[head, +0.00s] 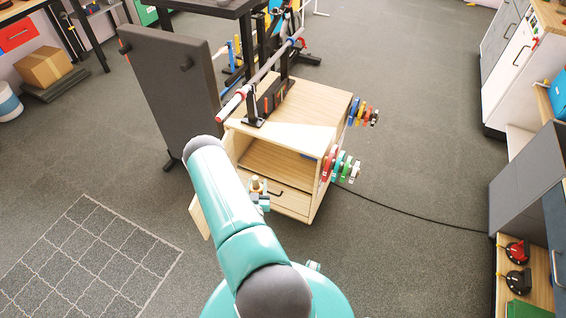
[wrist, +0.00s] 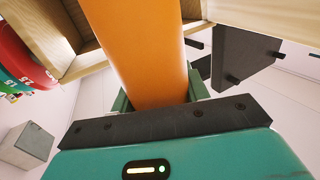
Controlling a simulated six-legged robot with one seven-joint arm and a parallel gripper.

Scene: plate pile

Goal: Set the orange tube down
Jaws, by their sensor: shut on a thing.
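The orange tube (wrist: 140,45) fills the upper middle of the wrist view, and its far end is out of frame. My gripper (wrist: 160,98) is shut on it, with the green fingers on either side of the tube. In the head view my gripper (head: 262,200) is mostly hidden behind my teal arm, in front of the wooden cabinet (head: 312,205). A small yellowish piece shows by it; I cannot tell whether that is the tube. The cabinet has an open compartment above a drawer with a black handle. I cannot tell whether the tube touches anything.
Coloured weight plates (head: 343,168) hang on the cabinet's right side. A barbell (head: 262,75) rests in black stands on its top. A dark grey panel (head: 172,95) stands behind left. A cable crosses the floor to the right. The floor (head: 410,250) in front right is mostly clear.

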